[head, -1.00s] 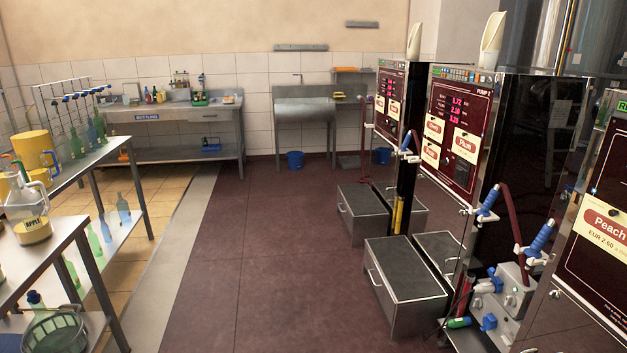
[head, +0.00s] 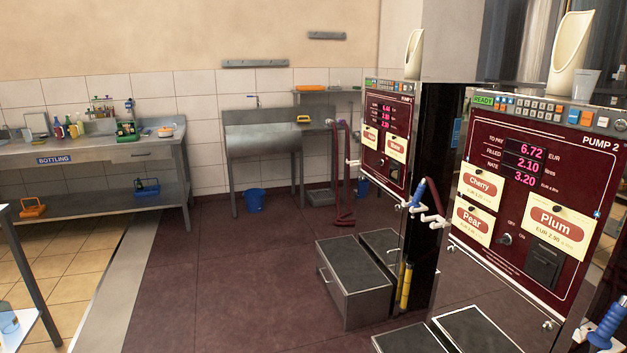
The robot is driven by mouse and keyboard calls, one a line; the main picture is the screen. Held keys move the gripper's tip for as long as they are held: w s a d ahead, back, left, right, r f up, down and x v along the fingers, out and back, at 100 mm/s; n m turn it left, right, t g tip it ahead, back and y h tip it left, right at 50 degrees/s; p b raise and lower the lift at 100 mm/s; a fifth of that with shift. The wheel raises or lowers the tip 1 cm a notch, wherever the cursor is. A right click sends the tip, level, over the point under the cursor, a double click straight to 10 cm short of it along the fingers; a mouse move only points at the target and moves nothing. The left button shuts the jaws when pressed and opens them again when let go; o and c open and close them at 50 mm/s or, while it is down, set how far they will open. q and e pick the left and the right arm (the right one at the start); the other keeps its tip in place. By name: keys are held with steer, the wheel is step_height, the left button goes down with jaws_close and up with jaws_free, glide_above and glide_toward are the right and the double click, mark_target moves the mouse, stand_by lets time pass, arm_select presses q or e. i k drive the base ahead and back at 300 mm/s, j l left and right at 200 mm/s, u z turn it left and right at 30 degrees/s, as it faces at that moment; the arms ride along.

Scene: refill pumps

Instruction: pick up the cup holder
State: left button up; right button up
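I cannot tell for sure which object is the cup holder. Small carriers stand at the back left: a green one (head: 126,131) on the bottling bench, and a blue one (head: 147,188) and an orange one (head: 33,207) on its lower shelf. A tall cream scoop-shaped piece (head: 568,55) stands on top of pump 2, with a clear cup (head: 586,86) beside it. A similar cream piece (head: 413,55) tops the farther pump. Neither of my grippers is in view.
Pump 2 (head: 540,187) stands close on the right, the farther pump (head: 386,118) behind it. Grey step boxes (head: 352,292) sit on the floor before them. A steel sink (head: 278,135), bottling bench (head: 90,152) and blue bucket (head: 255,200) are at the back. The middle floor is clear.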

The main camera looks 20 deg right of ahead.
mark_target(570, 46)
steer(key=i+z, duration=0.2)
steer(key=i, duration=0.55)
steer(key=i+j+z, duration=0.25)
steer(key=i, duration=0.45)
